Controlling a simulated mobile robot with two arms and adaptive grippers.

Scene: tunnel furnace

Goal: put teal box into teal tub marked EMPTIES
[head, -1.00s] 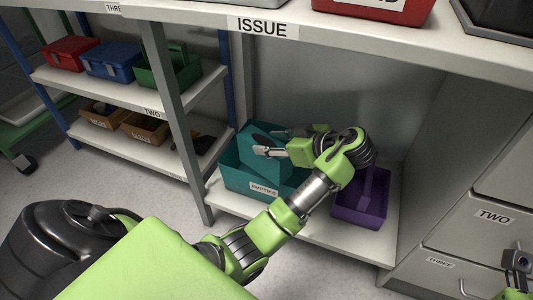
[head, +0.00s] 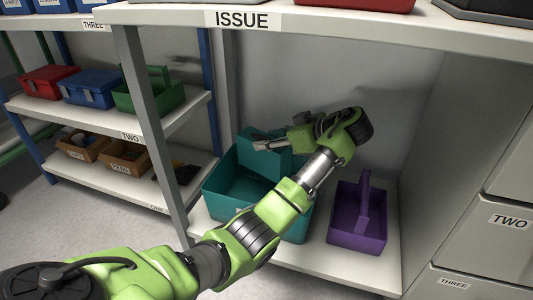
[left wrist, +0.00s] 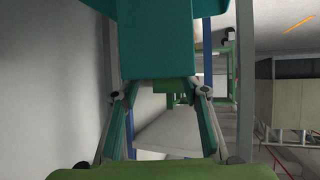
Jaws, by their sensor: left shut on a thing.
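The teal box (head: 262,153) is at the back part of the teal tub (head: 218,199) in the head view, over or partly inside it; I cannot tell whether it touches the tub. The tub stands on the low shelf under the ISSUE counter. Its front label is mostly hidden by my left arm. My left gripper (head: 268,146) is shut on the box. In the left wrist view the teal box (left wrist: 158,38) sits between the fingers (left wrist: 165,95). My right gripper is out of view.
A purple carrier (head: 345,222) with a handle stands right of the tub on the low shelf (head: 300,256). A grey post (head: 155,120) rises left of the tub. The counter (head: 330,28) overhangs it. Grey drawers (head: 480,245) stand at the right.

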